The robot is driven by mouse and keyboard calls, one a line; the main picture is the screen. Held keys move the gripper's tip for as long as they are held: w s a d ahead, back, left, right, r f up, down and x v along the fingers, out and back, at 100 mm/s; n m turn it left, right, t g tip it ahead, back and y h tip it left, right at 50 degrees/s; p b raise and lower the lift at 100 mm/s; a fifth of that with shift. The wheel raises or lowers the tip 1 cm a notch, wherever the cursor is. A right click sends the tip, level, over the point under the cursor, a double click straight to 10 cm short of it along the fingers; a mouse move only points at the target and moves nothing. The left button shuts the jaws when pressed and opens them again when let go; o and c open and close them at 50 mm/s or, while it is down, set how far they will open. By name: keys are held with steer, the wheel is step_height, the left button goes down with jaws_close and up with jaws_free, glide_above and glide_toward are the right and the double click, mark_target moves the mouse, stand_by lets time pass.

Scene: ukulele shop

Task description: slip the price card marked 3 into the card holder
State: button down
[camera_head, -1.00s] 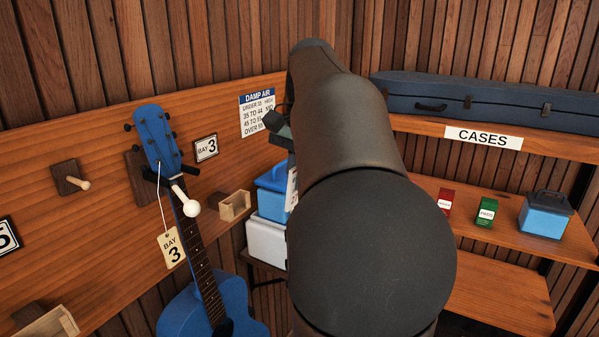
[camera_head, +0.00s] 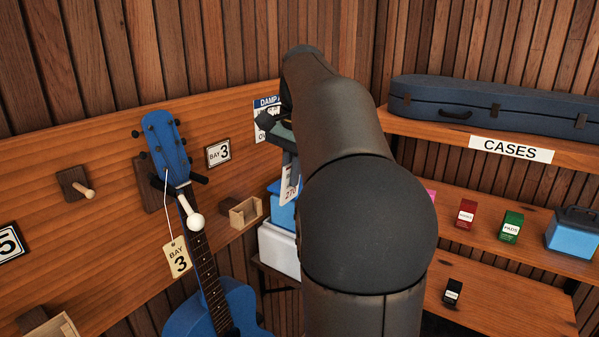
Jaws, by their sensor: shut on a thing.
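My gripper (camera_head: 286,155) is in the back corner, partly hidden behind my own arm. It is shut on a white card (camera_head: 290,186) with dark print that hangs below it. The arm covers part of the card, and I cannot read its number fully. A small open-topped wooden holder (camera_head: 245,212) is fixed to the wall board, left of and slightly below the card and apart from it. A BAY 3 plaque (camera_head: 218,153) is above it. Another wooden holder (camera_head: 55,328) is cut off at the lower left.
A blue ukulele (camera_head: 215,305) hangs left of the holder with a BAY 3 tag (camera_head: 177,257) and a white knobbed peg (camera_head: 194,220) in front. Blue and white boxes (camera_head: 283,248) stand behind the card. Shelves at right hold a case (camera_head: 490,105) and small boxes.

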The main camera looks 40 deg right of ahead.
steer(key=shift+w+a+p, duration=2.15)
steer(key=shift+w+p, duration=0.1)
steer(key=shift+w, duration=3.85)
steer(key=shift+f+b, duration=3.55)
steer(key=shift+f, duration=0.85)
steer(key=c, duration=1.5)
jaws_free()
